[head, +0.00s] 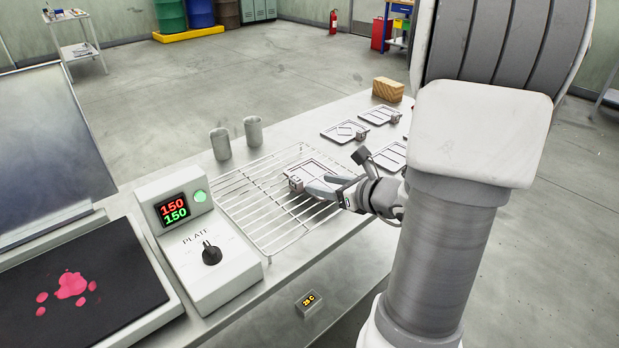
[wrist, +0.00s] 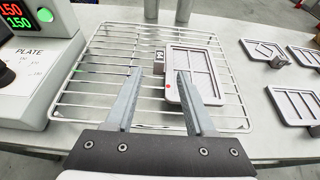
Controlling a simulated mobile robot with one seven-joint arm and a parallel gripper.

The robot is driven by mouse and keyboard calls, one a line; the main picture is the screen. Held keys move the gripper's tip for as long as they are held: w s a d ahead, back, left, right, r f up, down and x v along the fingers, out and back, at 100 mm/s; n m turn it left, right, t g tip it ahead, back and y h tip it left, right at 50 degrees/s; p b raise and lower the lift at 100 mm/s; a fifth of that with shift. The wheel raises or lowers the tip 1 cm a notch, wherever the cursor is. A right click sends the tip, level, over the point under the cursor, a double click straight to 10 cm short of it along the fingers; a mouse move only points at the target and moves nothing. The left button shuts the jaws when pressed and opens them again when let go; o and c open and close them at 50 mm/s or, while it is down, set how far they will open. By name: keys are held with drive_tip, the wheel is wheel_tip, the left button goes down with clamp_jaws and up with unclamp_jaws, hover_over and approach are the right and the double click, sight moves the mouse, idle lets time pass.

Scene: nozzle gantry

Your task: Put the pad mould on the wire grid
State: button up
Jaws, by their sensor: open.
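A flat grey mould (head: 318,170) with rectangular recesses lies on the wire grid (head: 245,205), at the grid's right side. It looks like the pad mould, but I cannot read its mark. In the wrist view the mould (wrist: 192,68) lies flat on the wire grid (wrist: 78,85), with its small marked block (wrist: 159,60) at its left edge. My gripper (wrist: 159,74) is open and empty. Its fingertips lie either side of the block's line, the right finger covering part of the mould's left edge. In the head view my gripper (head: 320,186) is just beside the block.
Other moulds lie on the bench to the right: one with a diamond (head: 345,131), one behind it (head: 380,115) and one with slots (wrist: 298,103). Two grey cups (head: 220,143) stand behind the grid. The plate control box (head: 195,240) is left. A wooden block (head: 388,89) is at the back.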

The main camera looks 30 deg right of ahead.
drive_tip(key=v, duration=0.3)
drive_tip(key=shift+w+a, duration=0.1)
idle(0.4)
